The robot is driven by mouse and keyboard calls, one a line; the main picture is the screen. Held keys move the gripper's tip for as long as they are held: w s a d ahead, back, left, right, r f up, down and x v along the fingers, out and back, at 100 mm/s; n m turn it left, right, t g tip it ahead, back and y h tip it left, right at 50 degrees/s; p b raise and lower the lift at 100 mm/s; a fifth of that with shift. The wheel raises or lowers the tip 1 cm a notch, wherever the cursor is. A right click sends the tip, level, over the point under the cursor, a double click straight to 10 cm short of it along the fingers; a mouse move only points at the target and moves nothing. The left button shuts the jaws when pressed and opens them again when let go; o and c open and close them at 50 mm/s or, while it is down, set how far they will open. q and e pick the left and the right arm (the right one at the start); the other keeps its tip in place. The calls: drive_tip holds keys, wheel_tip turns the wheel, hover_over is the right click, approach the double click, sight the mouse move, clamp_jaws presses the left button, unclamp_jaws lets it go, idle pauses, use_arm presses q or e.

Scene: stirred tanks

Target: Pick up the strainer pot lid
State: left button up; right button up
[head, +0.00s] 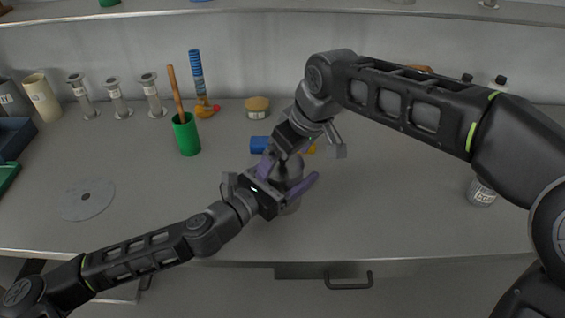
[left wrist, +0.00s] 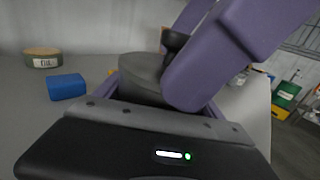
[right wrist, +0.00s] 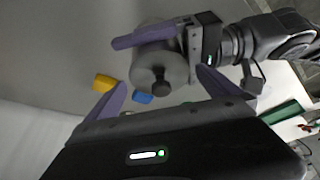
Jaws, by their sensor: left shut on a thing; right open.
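In the head view, the right arm and wrist partly hide the lid.
A blue block (left wrist: 66,87) and a yellow thing (right wrist: 104,83) lie behind the pot. A green cup (head: 187,136) with a tool in it, a round wood-topped container (head: 257,107), a grey disc (head: 88,199) and a labelled jar (head: 481,193) stand or lie around.

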drive_tip(key=shift+c, duration=0.2)
idle(0.4)
drive_tip(key=c, duration=1.2)
